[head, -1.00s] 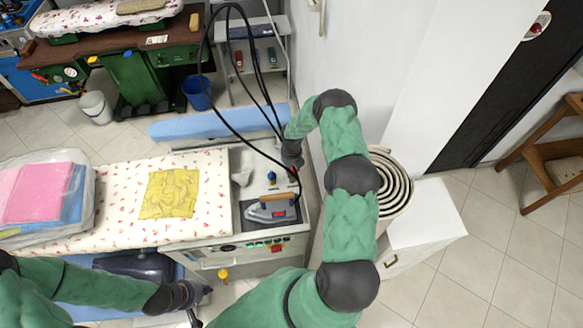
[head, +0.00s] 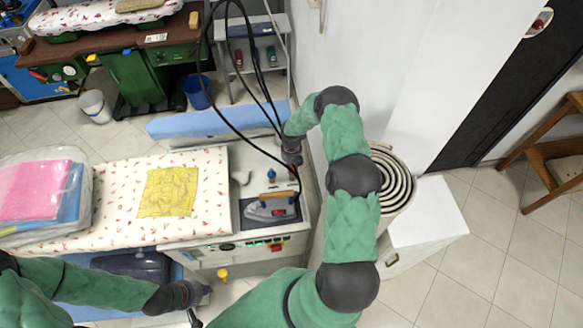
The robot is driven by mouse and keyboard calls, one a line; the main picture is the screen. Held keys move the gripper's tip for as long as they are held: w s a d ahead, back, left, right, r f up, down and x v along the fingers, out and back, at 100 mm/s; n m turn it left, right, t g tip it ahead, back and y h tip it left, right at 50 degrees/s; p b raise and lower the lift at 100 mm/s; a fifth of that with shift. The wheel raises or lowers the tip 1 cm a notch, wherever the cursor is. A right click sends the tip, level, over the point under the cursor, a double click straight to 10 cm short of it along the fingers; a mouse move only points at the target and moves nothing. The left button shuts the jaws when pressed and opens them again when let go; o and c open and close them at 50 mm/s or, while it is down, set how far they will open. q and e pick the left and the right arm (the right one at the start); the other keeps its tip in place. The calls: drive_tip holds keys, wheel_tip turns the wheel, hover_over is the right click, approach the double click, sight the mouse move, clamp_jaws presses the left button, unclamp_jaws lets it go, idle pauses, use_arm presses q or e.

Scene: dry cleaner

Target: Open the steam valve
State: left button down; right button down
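The ironing station has a metal control top (head: 250,190) with a steam iron (head: 270,207) lying on it. A small blue knob (head: 272,173) stands on this top behind the iron, and a small red part shows just right of it. A yellow handle (head: 223,273) sits low on the station's front. I cannot tell for sure which of these is the steam valve. My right gripper (head: 292,166) points down at the back right of the top, close to the red part; its fingers are mostly hidden. My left gripper (head: 204,302) is open and empty, in front of the station, near the yellow handle.
Black hoses (head: 232,125) loop above the station. A white cabinet (head: 425,225) and a coiled spiral object (head: 395,180) stand right of my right arm.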

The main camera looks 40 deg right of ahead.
sight(292, 166)
drive_tip(key=m+b, duration=0.3)
drive_tip(key=shift+w+d+f, duration=0.1)
drive_tip(key=shift+f, duration=0.1)
drive_tip(key=m+b, duration=0.4)
drive_tip(key=m, duration=0.1)
drive_tip(key=shift+d+r, duration=0.1)
drive_tip(key=m+b, duration=0.3)
drive_tip(key=m, duration=0.1)
drive_tip(key=shift+d+r+m+b, duration=0.15)
drive_tip(key=shift+m+b, duration=1)
drive_tip(key=shift+m, duration=0.95)
drive_tip(key=c, duration=1.1)
unclamp_jaws()
wheel_tip(292, 166, up, 12)
